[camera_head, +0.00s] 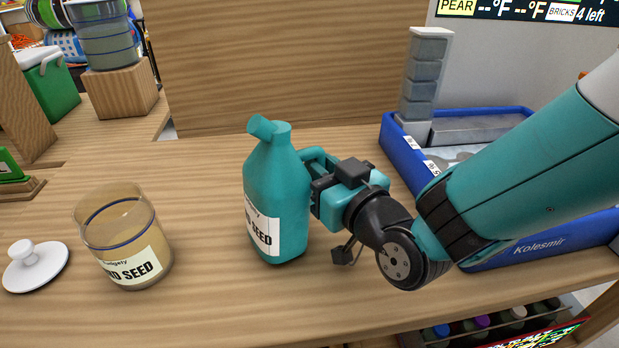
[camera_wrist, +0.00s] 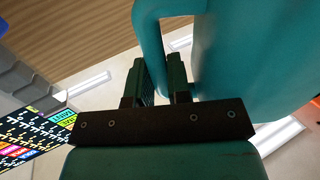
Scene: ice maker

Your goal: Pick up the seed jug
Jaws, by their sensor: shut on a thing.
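The seed jug (camera_head: 270,190) is a teal bottle with a spout at its top left, a handle on its right side and a white label ending in "SEED". It stands upright at the middle of the wooden counter, or very slightly above it; I cannot tell which. My gripper (camera_head: 314,188) is at its right side, shut on the handle. In the wrist view, the gripper's dark fingers (camera_wrist: 161,82) close around the lower part of the teal handle (camera_wrist: 152,35), with the jug's body (camera_wrist: 250,50) to the right.
A clear jar (camera_head: 125,240) labelled "SEED" stands left of the jug, with a white lid (camera_head: 36,266) beside it. A blue tray (camera_head: 398,150) lies behind my arm at right, near a grey stacked column (camera_head: 424,75). A wooden panel (camera_head: 280,60) stands behind. The counter's front middle is clear.

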